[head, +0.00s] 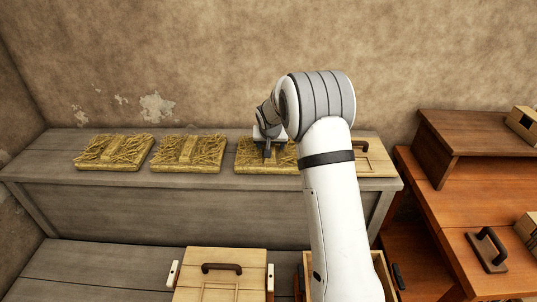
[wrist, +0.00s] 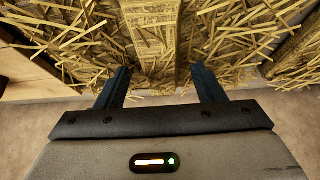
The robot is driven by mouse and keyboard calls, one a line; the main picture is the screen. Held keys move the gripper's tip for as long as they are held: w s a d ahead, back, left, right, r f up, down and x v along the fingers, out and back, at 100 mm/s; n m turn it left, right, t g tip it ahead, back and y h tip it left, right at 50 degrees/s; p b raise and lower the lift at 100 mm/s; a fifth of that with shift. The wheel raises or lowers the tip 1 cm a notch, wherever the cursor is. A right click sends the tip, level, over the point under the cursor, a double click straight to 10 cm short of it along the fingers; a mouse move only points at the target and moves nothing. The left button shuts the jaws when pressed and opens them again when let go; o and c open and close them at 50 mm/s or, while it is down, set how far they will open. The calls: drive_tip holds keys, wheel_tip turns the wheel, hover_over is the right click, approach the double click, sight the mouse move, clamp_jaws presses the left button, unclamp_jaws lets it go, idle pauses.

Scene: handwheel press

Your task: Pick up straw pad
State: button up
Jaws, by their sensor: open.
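Three straw pads lie in a row on the grey wooden bench: a left pad (head: 113,152), a middle pad (head: 188,153) and a right pad (head: 256,158). Each is a flat yellow slab of straw with a raised strip across its top. My gripper (head: 270,153) is over the right pad, and my arm hides that pad's right part. In the wrist view, my gripper (wrist: 162,88) is open, with its two dark fingers on either side of the raised strip (wrist: 152,35) of a pad. I cannot tell whether the fingers touch the straw.
The grey bench (head: 130,205) runs along the plaster wall. A wooden panel with a dark handle (head: 361,146) lies right of the pads. A lidded box (head: 221,277) stands in front, and a reddish wooden stand (head: 470,140) is at right.

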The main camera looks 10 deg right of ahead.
drive_tip(key=shift+c, duration=0.2)
clamp_jaws()
idle(0.3)
